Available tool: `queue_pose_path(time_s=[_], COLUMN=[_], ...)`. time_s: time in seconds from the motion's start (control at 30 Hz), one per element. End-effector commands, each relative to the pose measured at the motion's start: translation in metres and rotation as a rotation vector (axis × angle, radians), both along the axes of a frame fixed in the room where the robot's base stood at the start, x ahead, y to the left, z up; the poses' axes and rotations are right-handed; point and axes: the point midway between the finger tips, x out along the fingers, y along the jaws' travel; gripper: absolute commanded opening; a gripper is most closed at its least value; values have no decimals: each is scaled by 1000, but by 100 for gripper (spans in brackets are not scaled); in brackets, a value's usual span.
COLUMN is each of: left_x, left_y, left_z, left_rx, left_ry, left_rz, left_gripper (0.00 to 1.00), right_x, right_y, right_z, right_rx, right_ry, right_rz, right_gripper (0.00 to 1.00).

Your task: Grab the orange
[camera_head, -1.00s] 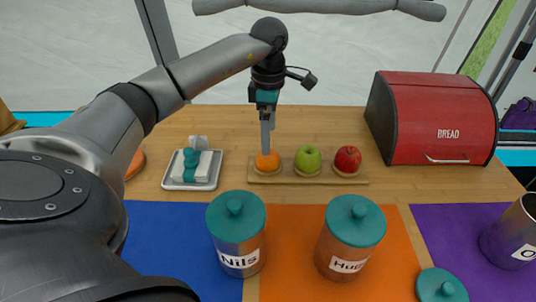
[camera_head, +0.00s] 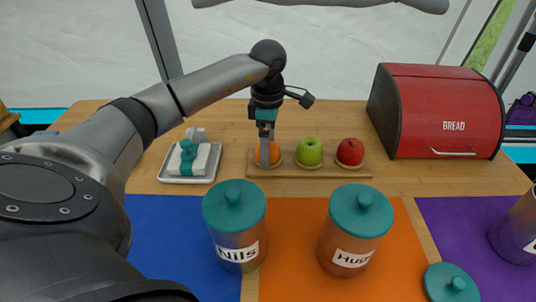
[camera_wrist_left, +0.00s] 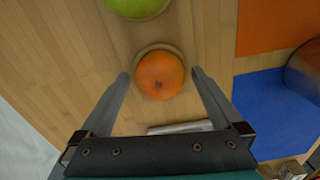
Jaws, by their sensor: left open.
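The orange (camera_head: 274,153) sits at the left end of a wooden board (camera_head: 321,171), beside a green apple (camera_head: 309,151) and a red apple (camera_head: 350,152). My left gripper (camera_head: 265,160) points down at the orange and covers part of it in the head view. In the left wrist view the orange (camera_wrist_left: 160,74) lies ahead between the two spread fingers (camera_wrist_left: 160,78), with a gap on each side. The gripper is open and holds nothing. The green apple shows at the top of the wrist view (camera_wrist_left: 137,6). My right gripper is not in view.
A red bread box (camera_head: 445,112) stands at the right. Two jars with teal lids (camera_head: 234,207) (camera_head: 361,210) stand in front. Bare table lies between board and jars.

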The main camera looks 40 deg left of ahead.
Motion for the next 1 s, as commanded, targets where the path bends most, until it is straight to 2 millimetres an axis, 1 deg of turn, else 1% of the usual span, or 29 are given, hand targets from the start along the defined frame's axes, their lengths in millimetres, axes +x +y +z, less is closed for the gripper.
queue_pose_path(time_s=[0.23,0.9,1.0], left_x=[0,0,0], left_y=[0,0,0], left_z=[0,0,0], left_rx=[0,0,0], left_ry=[0,1,0], left_rz=[0,0,0], left_gripper=[100,25,16], right_x=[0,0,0], right_y=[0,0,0], right_z=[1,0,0], right_rx=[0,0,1], right_ry=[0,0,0], right_rz=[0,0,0], right_gripper=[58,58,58])
